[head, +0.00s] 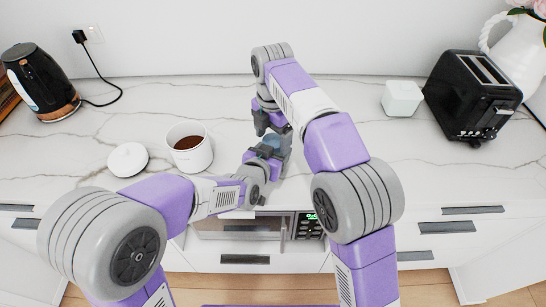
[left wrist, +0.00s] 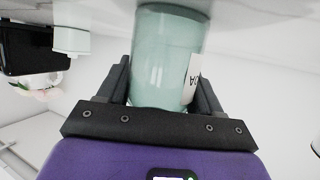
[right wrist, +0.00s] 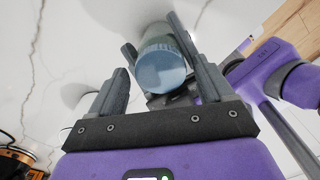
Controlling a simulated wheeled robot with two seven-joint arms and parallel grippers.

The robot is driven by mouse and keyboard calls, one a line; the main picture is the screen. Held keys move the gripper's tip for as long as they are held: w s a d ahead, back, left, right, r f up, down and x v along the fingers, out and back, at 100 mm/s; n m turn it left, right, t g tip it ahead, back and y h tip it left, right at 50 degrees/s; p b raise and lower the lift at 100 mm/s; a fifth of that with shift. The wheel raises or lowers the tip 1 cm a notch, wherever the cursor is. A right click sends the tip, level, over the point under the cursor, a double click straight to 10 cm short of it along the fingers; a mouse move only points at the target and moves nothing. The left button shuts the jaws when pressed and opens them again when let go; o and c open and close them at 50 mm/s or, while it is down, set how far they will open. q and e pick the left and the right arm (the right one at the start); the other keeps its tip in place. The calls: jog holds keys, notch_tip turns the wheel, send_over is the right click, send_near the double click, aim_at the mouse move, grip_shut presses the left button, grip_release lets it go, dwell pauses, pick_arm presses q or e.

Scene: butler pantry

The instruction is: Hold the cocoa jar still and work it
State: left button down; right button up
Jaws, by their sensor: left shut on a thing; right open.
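The cocoa jar is a teal glass jar (left wrist: 163,60) with a white label, partly cut off, in the left wrist view. It stands upright on the counter. In the head view only a bit of its bluish top (head: 271,141) shows between my grippers. My left gripper (head: 266,152) is shut on the jar's body from the side; its fingers also show in the left wrist view (left wrist: 164,85). My right gripper (head: 270,122) is above the jar, open. In the right wrist view the round blue lid (right wrist: 161,70) lies between the open fingers (right wrist: 158,45), with gaps visible.
A white canister (head: 188,158) with brown contents stands open to the left, beside a round white lid (head: 128,159). A black kettle (head: 38,82) is at far left. A white box (head: 402,98), a black toaster (head: 472,95) and a white pitcher (head: 520,55) are at right.

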jog(key=c, duration=1)
jog(key=o, duration=1.1)
jog(key=shift+c, duration=0.2)
jog(key=shift+r, duration=2.25)
jog(key=shift+c, duration=0.3)
jog(key=shift+w+r, duration=0.1)
jog(key=shift+r, duration=1.65)
